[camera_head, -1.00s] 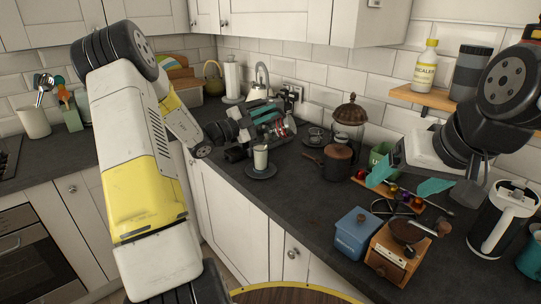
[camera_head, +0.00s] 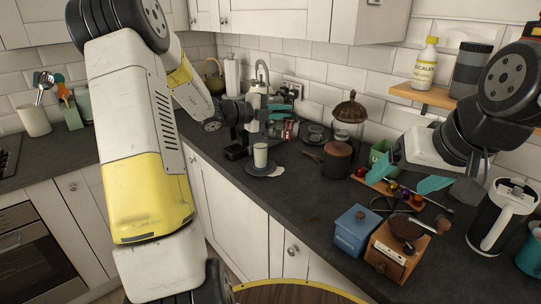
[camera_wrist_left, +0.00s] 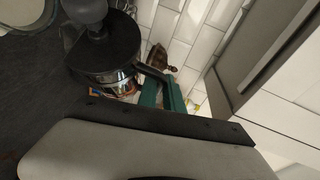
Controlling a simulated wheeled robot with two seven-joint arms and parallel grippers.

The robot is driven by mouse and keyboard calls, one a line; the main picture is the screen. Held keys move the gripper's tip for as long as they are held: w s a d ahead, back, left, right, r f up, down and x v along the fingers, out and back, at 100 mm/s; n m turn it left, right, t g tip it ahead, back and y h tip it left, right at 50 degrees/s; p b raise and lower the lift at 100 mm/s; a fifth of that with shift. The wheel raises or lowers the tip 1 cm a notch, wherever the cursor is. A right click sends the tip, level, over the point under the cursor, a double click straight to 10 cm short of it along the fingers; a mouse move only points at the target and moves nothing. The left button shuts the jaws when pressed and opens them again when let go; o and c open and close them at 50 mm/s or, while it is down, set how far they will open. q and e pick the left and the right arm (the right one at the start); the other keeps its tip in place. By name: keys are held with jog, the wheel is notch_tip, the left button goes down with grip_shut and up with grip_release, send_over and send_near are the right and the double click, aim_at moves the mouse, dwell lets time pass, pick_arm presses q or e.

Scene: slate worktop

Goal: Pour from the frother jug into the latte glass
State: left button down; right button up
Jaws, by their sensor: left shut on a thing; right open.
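The latte glass (camera_head: 260,154) stands upright on a dark saucer (camera_head: 252,171), with pale contents inside. A whitish patch (camera_head: 279,173) lies at the saucer's right side and looks like spilled liquid. My left gripper (camera_head: 277,113) is just behind and above the glass, shut on the frother jug (camera_head: 288,130), which is partly hidden by the gripper. In the left wrist view the jug (camera_wrist_left: 121,84) appears shiny with a black top, its dark handle reaching to the teal fingers. My right gripper (camera_head: 406,178) is open and empty, above the capsule rack.
A blue canister (camera_head: 356,232) and a wooden grinder (camera_head: 395,252) are at the front, a black-and-white jug (camera_head: 502,215) at right. The worktop in front of the pot is clear.

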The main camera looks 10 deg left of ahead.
aim_at(295, 126)
pick_arm(q)
jog(key=shift+f, duration=0.3)
jog(key=shift+d+f+m+g+y, duration=0.3)
jog(key=shift+d+f+m+y, duration=0.1)
jog(key=shift+d+y, duration=0.15)
jog(key=d+f+m+g+y+b, duration=0.1)
jog(key=d+f+m+y, duration=0.1)
jog(key=d+f+y, duration=0.1)
jog(key=shift+d+f, duration=0.3)
jog(key=shift+d+f+m+g+y+b, duration=0.25)
jog(key=shift+m+y+b, duration=0.25)
jog(key=shift+m+y, duration=0.3)
jog(key=shift+d+f+m+y+b, duration=0.45)
jog(key=shift+d+f+y+b, duration=0.25)
jog(key=shift+f+y, duration=0.5)
jog(key=shift+d+f+m+y+b, duration=0.5)
jog(key=shift+d+f+y+b, duration=0.2)
jog(key=shift+f, duration=0.9)
jog(key=shift+d+f+m+y+b, duration=0.45)
jog(key=shift+d+f+y+b, duration=0.25)
jog(key=shift+f+y, duration=0.55)
jog(key=shift+d+f+m+y+b, duration=0.25)
jog(key=shift+m+y+b, duration=0.15)
jog(key=shift+y, duration=0.2)
